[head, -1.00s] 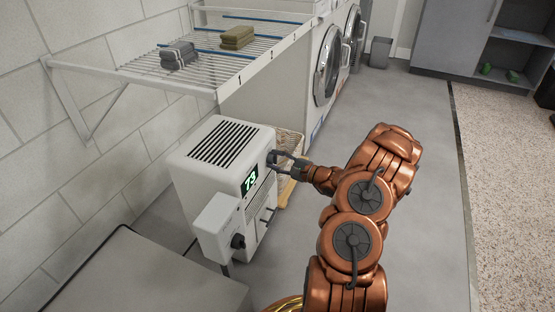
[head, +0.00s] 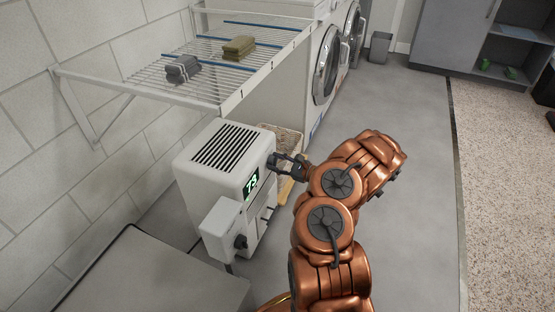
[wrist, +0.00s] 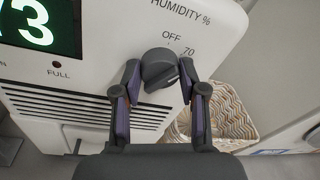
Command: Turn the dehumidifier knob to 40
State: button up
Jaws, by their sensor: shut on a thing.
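The white dehumidifier (head: 213,172) stands against the wall in the head view, with a green lit display (head: 251,183) on its front. The wrist view shows the dark grey knob (wrist: 160,68) below the words HUMIDITY %, with OFF and 70 printed near it; the other marks are hidden. My gripper (wrist: 157,84) has one finger on each side of the knob and is shut on it. In the head view my gripper (head: 284,163) is at the upper right of the front, where it hides the knob. The display (wrist: 38,24) shows a cut-off number ending in 3.
A wire shelf (head: 205,65) with folded cloths hangs above the dehumidifier. A wicker basket (wrist: 225,112) stands close beside it. A grey box (head: 150,275) is in the near left. Washing machines (head: 325,65) stand behind. The floor to the right is clear.

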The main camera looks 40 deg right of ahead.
jog(key=m, duration=0.1)
jog(key=m+p, duration=0.1)
jog(key=m, duration=0.1)
jog(key=shift+r+g, duration=0.25)
jog(key=shift+g, duration=0.05)
jog(key=m+p, duration=0.1)
jog(key=m, duration=0.2)
jog(key=m+g+y+p, duration=0.1)
jog(key=m, duration=0.3)
jog(key=shift+w+d+m+y, duration=0.15)
jog(key=shift+m+y, duration=0.15)
jog(key=shift+m+p, duration=0.45)
jog(key=shift+m, duration=0.75)
jog(key=m+y, duration=0.1)
jog(key=m, duration=0.3)
jog(key=shift+f, duration=0.1)
jog(key=m, duration=0.2)
jog(key=shift+d+m+y, duration=0.1)
jog(key=shift+m+y, duration=0.2)
jog(key=m, duration=0.3)
jog(key=shift+f, duration=0.1)
jog(key=shift+w+m+y+b, duration=0.1)
jog(key=shift+m+y+b, duration=0.3)
jog(key=shift+m, duration=1.5)
